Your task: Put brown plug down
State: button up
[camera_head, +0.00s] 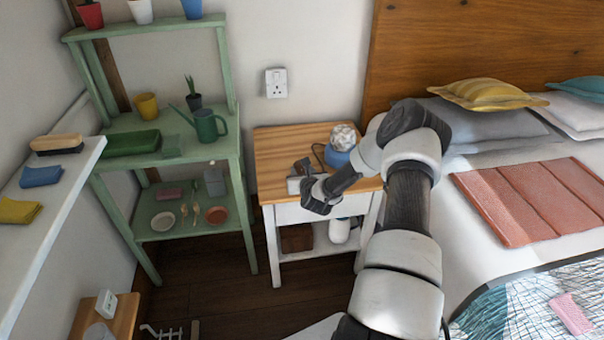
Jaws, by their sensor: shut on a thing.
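My gripper (301,180) is at the end of my bent arm, over the left part of the wooden nightstand top (277,144). It is shut on a small dark thing, which I take to be the brown plug (303,166). The plug is small and partly hidden, so its exact shape is unclear. I cannot tell whether it touches the nightstand top or is held just above it.
A lamp with a blue base (337,157) stands right of my gripper on the nightstand. A wall socket (276,83) is above. A green shelf (160,234) with pots and a watering can (207,126) stands left; the bed (450,210) is right. The nightstand's back left is clear.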

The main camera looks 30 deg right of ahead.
jog(key=shift+f+b, duration=0.4)
jog(key=shift+b, duration=0.1)
jog(key=shift+f, duration=0.1)
jog(key=o, duration=1.1)
jog(key=shift+c, duration=0.2)
jog(key=shift+r+p, duration=0.4)
jog(key=shift+r, duration=0.1)
jog(key=p+v, duration=0.3)
jog(key=v, duration=0.9)
